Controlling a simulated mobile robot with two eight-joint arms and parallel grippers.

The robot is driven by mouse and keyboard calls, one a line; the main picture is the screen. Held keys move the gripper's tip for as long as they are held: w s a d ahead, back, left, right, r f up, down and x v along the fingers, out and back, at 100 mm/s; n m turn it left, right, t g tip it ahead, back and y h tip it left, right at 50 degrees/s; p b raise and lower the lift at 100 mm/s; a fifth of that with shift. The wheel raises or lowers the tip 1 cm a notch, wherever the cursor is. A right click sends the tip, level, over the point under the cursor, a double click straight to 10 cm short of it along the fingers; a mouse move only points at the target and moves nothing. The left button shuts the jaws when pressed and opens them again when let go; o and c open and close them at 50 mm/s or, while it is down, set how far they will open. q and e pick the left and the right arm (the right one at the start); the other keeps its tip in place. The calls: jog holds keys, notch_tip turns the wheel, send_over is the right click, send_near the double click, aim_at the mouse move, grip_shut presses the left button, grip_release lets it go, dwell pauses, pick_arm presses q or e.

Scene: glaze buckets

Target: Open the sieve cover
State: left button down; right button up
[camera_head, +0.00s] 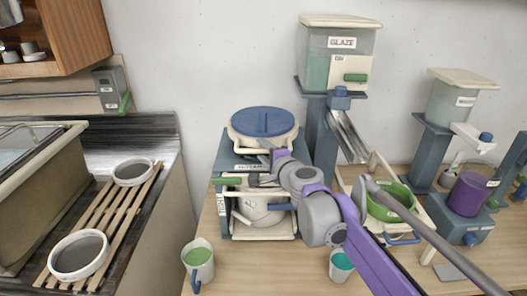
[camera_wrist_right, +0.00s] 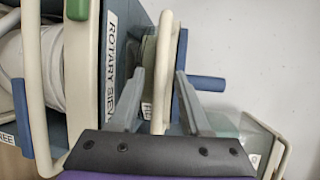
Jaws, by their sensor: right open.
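The rotary sieve (camera_head: 243,165) stands on the bench with its round cover (camera_head: 262,122) down on top. The cover has a blue top with a raised blue bar and a cream rim. My right gripper (camera_head: 266,148) is at the cover's front right edge. In the right wrist view the gripper (camera_wrist_right: 158,98) is open, with a cream bar (camera_wrist_right: 161,50) at the cover's edge between its two fingers. Whether either finger touches the bar cannot be told. The blue bar of the cover (camera_wrist_right: 206,83) shows beyond the right finger. My left gripper is not in view.
A glaze hopper (camera_head: 340,60) stands behind to the right, with a metal chute. A green bowl (camera_head: 391,200) is to the right of the sieve. A mug of green glaze (camera_head: 198,262) and a teal cup (camera_head: 341,265) stand near the bench front. Slats with two bowls are at left.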

grip_shut()
dwell(1.4)
